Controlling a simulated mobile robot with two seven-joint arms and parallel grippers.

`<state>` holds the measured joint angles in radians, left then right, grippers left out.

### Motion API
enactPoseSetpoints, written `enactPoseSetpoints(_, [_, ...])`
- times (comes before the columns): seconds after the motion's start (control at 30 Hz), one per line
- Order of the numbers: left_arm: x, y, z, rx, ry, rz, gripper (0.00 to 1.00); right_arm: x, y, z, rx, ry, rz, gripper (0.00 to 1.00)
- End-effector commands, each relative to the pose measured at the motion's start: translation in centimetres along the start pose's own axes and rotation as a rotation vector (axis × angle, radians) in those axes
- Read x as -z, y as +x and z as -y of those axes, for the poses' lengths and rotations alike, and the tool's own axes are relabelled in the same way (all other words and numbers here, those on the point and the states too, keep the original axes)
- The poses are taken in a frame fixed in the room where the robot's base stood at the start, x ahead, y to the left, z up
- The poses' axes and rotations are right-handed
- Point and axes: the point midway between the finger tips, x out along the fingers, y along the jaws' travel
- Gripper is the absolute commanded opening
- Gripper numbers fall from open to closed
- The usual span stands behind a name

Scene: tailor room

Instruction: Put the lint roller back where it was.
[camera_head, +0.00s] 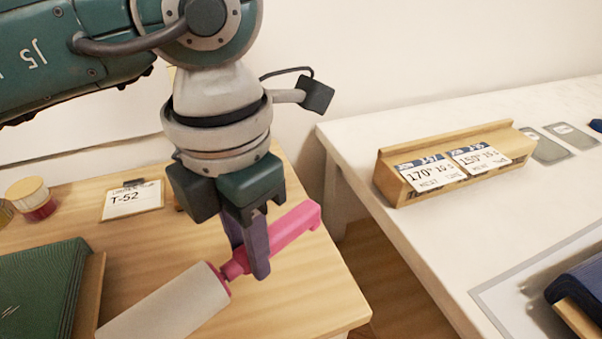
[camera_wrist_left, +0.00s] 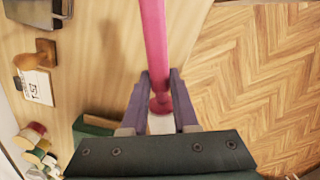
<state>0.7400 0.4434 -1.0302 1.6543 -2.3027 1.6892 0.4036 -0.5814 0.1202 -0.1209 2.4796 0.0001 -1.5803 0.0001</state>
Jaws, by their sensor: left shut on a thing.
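The lint roller has a pink handle (camera_head: 285,238) and a white roll (camera_head: 165,303). My left gripper (camera_head: 255,262) is shut on the handle close to the roll. The roller is tilted in the head view, with its roll toward the lower left. It appears held above the wooden table (camera_head: 290,300). In the left wrist view the pink handle (camera_wrist_left: 154,45) runs up from between the fingers (camera_wrist_left: 160,95), and most of the roll is hidden behind the gripper. My right gripper does not show.
A card marked T-52 (camera_head: 132,200), spools (camera_head: 30,197) and a green book or cloth (camera_head: 45,285) lie on the wooden table. A white table (camera_head: 350,135) with a wooden label holder (camera_head: 455,162) stands right, across a gap. A stamp (camera_wrist_left: 38,54) shows in the wrist view.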

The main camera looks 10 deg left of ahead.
Motion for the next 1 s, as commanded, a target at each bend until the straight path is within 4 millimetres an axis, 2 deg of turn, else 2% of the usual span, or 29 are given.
enactPoseSetpoints(0.27, [-0.1, 0.8, -0.2, 0.001, -0.008, 0.002, 0.0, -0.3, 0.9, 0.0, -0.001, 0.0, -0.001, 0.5])
enactPoseSetpoints(0.73, [0.1, 5.5, -0.1, 0.001, -0.007, 0.001, 0.0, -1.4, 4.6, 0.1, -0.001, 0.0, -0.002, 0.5])
enactPoseSetpoints(1.0, [0.1, 6.5, -0.2, -0.001, -0.006, 0.002, 0.0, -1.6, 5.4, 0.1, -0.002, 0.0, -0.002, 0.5])
